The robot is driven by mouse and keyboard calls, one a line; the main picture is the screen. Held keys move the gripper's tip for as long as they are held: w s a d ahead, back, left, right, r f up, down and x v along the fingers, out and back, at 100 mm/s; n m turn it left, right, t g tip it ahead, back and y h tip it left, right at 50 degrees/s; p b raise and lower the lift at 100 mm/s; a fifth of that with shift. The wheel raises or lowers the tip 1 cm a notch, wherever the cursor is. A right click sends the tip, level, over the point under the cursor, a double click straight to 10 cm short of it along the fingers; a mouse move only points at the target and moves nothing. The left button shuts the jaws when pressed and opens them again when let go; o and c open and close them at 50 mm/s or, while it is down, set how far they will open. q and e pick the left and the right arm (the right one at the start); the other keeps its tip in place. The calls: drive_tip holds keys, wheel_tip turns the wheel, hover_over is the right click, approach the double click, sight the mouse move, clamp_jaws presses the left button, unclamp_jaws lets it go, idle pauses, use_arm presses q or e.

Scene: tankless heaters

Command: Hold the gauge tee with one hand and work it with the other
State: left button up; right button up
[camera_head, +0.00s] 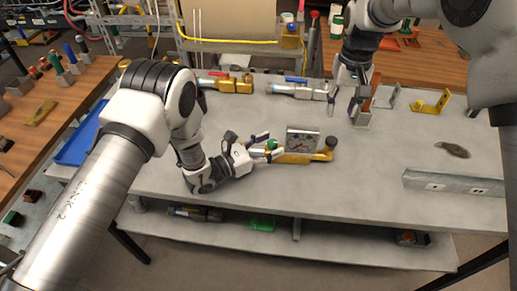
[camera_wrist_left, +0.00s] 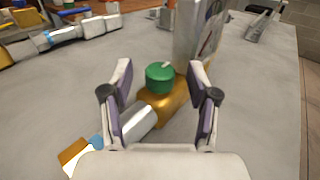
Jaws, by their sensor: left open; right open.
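The gauge tee lies on the grey bench, with a brass body (camera_head: 300,157), a square-looking gauge (camera_head: 302,140) and a green knob (camera_head: 272,144). My left gripper (camera_head: 268,147) is open at the tee's left end. In the left wrist view its fingers stand on either side of the brass body (camera_wrist_left: 168,103), below the green knob (camera_wrist_left: 159,77); I cannot tell whether they touch it. The gauge (camera_wrist_left: 197,38) rises behind the knob. My right gripper (camera_head: 345,102) is open at the back of the bench, apart from the tee.
Brass and silver valve fittings (camera_head: 228,84) (camera_head: 300,90) lie along the back. A grey metal channel (camera_head: 455,184) lies at the right. The bench front is clear.

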use_arm(q)
clamp_jaws()
idle(1.2)
use_arm(e)
drive_tip(key=shift+n, duration=0.3)
clamp_jaws()
wheel_tip(320, 180, up, 5)
drive_tip(key=n, duration=1.5)
drive_tip(key=shift+r+n, duration=0.15)
drive_tip(key=shift+n, duration=0.25)
